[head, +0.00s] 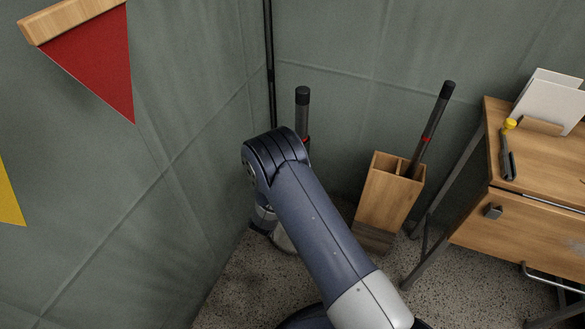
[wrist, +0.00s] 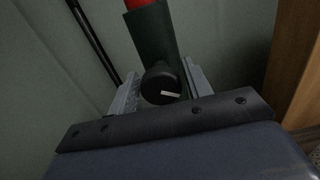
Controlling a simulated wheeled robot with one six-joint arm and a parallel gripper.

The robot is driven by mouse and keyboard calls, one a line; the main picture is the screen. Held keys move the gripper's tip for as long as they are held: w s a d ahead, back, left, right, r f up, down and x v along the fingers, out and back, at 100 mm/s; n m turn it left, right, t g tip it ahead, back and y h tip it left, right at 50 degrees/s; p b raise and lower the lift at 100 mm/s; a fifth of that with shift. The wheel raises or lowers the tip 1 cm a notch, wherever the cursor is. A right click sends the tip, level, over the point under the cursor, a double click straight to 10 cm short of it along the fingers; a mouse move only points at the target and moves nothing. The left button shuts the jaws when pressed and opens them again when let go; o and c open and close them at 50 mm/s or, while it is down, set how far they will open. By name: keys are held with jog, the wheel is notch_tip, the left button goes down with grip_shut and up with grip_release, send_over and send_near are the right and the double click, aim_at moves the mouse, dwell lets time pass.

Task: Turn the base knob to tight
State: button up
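The base knob (wrist: 158,86) is a round black knob with a white pointer line, on a dark post (wrist: 152,42) with a red band above it. The pointer lies almost level, tilted slightly. I see no tight mark. My gripper (wrist: 160,84) is open, with one grey finger on each side of the knob. Whether either finger touches it, I cannot tell. In the head view a grey post (head: 302,105) with a black top and red band stands in the corner; my arm hides its lower part, the knob and my gripper.
A wooden bin (head: 388,195) holding a red-banded pole (head: 434,125) stands right of my arm. A wooden desk (head: 530,225) is further right. Grey fabric walls (head: 190,110) meet close behind the post. Red (head: 95,65) and yellow (head: 8,200) pennants hang at left.

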jog(key=c, duration=0.7)
jog(key=shift+f+b, duration=0.1)
jog(key=shift+b, duration=0.2)
jog(key=m+b, duration=0.3)
jog(key=b, duration=0.1)
jog(key=shift+f+m, duration=0.2)
jog(key=shift+m, duration=0.2)
jog(key=m+b, duration=0.6)
jog(key=b, duration=0.1)
jog(key=shift+d+b, duration=0.15)
jog(key=shift+b, duration=0.2)
jog(key=m+b, duration=0.2)
jog(key=m, duration=0.2)
jog(key=shift+r, duration=0.1)
jog(key=shift+m, duration=2)
jog(key=shift+d, duration=0.1)
